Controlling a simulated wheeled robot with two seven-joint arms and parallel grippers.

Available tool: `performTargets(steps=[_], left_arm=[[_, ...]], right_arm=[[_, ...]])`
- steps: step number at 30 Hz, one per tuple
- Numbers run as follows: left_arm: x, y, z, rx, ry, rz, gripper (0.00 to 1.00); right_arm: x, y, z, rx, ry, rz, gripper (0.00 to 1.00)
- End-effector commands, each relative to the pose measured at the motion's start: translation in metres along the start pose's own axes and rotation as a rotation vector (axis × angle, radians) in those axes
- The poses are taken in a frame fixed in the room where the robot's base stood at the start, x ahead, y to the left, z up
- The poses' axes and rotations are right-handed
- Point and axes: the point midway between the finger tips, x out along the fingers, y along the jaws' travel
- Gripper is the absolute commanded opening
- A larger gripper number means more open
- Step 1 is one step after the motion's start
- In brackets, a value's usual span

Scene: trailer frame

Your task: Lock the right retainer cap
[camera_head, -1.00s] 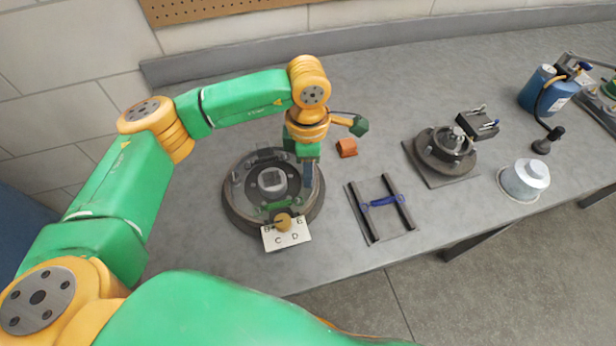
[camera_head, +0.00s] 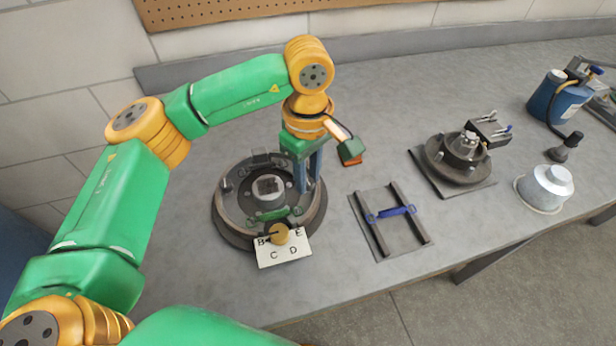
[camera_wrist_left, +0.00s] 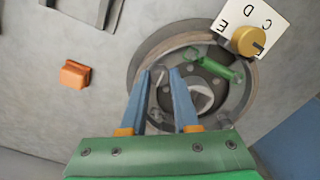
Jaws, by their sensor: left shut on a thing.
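A dark round fixture (camera_head: 222,217) sits on the bench, with a grey block (camera_head: 268,187) in its middle and a green part (camera_head: 270,214) near its front. My left gripper (camera_head: 311,187) points down at the fixture's right side. In the left wrist view its blue fingers (camera_wrist_left: 161,72) are shut on a small grey piece at the rim, which looks like the right retainer cap (camera_wrist_left: 159,73). The fingers hide most of it, and its lock position cannot be told. Another small cap (camera_head: 228,185) shows on the fixture's left side. My right gripper is not in view.
A brass knob (camera_head: 279,234) and a lettered card (camera_head: 284,253) are at the fixture's front. An orange block (camera_wrist_left: 75,74) lies to the right. A rail frame with a blue handle (camera_head: 392,212), a second round device (camera_head: 455,160) and a silver canister (camera_head: 545,188) stand farther right.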

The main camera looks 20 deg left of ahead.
Motion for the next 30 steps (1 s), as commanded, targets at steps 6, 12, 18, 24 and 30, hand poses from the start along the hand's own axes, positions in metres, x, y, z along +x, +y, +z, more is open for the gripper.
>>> performTargets(steps=[6, 12, 18, 24, 30], left_arm=[[-0.0015, 0.0011, -0.0005, 0.049, 0.001, 0.006, 0.0], [-0.002, 0.0012, -0.0005, 0.063, 0.001, 0.006, 0.0], [-0.0022, 0.0012, -0.0006, 0.063, 0.001, 0.007, 0.0], [-0.0019, 0.001, -0.0005, 0.062, 0.001, 0.006, 0.56], [-0.001, 0.0006, -0.0003, 0.063, 0.001, 0.003, 0.6]], right_arm=[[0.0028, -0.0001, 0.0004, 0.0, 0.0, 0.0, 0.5], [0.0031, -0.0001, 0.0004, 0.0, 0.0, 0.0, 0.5], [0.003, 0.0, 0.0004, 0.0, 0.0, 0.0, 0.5], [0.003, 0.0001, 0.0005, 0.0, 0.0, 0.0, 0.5], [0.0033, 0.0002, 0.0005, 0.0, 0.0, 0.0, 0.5]])
